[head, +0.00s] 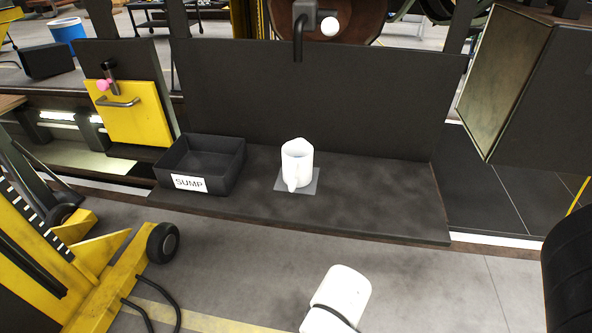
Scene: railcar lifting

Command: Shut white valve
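The white valve shows as a round white knob (329,27) at the top of the view. It sits beside a dark tap body (305,18) with a downturned spout (298,42). Whether the valve is open or shut I cannot tell, and no stream shows below the spout. A white jug (298,165) stands upright on a grey square pad (311,188) on the dark shelf, below the spout. A white rounded part of my arm shows at the bottom centre. My gripper is not in view.
A black bin (218,183) labelled SUMP stands left of the jug on the dark shelf (395,205). A dark upright panel (380,105) rises behind. A yellow panel (135,113) with a handle and pink knob is at left. A dark box (535,85) juts in at right.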

